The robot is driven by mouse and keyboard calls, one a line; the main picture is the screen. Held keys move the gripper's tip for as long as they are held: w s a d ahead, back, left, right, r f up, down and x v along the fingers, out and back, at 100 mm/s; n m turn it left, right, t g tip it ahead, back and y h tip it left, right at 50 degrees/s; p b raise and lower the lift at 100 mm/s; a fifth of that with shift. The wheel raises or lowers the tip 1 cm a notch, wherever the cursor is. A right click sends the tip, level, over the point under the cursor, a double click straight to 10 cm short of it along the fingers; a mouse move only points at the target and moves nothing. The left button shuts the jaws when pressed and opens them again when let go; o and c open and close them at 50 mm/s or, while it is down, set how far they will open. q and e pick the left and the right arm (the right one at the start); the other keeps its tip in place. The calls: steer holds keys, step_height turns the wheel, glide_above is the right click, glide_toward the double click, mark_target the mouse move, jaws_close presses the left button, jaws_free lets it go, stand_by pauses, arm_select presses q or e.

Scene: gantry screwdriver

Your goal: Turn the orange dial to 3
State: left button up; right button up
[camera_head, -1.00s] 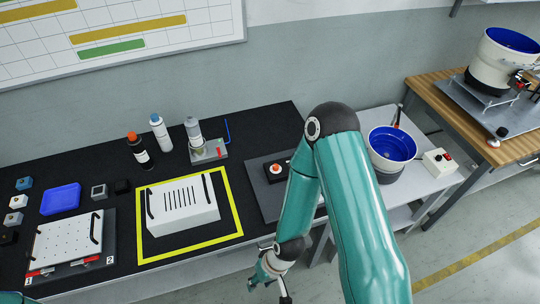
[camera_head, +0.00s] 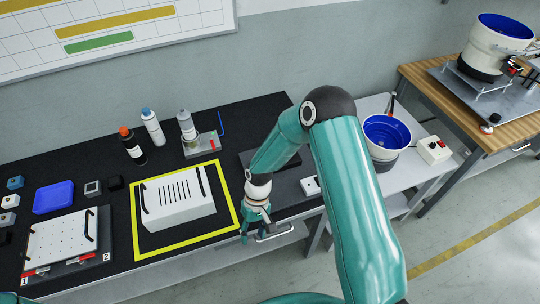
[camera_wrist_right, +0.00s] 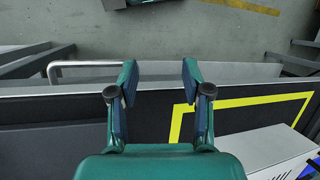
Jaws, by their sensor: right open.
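I see no orange dial clearly now; the dark plate (camera_head: 289,203) on the bench, right of the yellow square, is largely covered by my right arm. A small white block (camera_head: 311,186) shows on that plate at the arm's right edge. My right gripper (camera_head: 252,232) hangs at the bench's front edge, between the yellow square and the plate. In the right wrist view, its two fingers (camera_wrist_right: 160,82) are apart with nothing between them, over the bench's edge. My left gripper is not in view.
A white slotted box (camera_head: 178,197) stands inside the yellow square (camera_head: 138,232), left of my gripper. Bottles (camera_head: 152,128) stand behind it. A metal bar handle (camera_head: 273,234) is on the bench front. A blue-lined bowl (camera_head: 387,134) stands right of my arm.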

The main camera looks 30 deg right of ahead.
steer(key=shift+m+t+h, duration=0.4)
steer(key=shift+t+h, duration=0.1)
steer(key=shift+h, duration=0.4)
steer(key=w+d+r, duration=0.2)
steer(key=w+d, duration=0.1)
steer(key=w, duration=0.1)
steer(key=w+d+r+b, duration=0.1)
steer(key=w+d+r, duration=0.2)
steer(key=w, duration=0.1)
steer(key=w+d+r, duration=0.3)
steer(key=w+d, duration=0.1)
steer(key=shift+w+r+b, duration=0.2)
steer(key=shift+w+b, duration=0.15)
steer(key=shift+w, duration=0.05)
steer(key=w+d+r+m+t+h+b, duration=0.1)
steer(key=w+d+r, duration=0.2)
steer(key=d+r, duration=0.25)
steer(key=w+d+r+m+t+h, duration=0.1)
steer(key=w+d+r, duration=0.25)
steer(key=r, duration=0.35)
steer(key=f+p, duration=0.1)
steer(key=f, duration=0.7)
steer(key=f+p, duration=0.2)
steer(key=f, duration=0.6)
steer(key=shift+s+f, duration=0.2)
steer(key=shift+f, duration=0.15)
steer(key=shift+c, duration=0.2)
jaws_close()
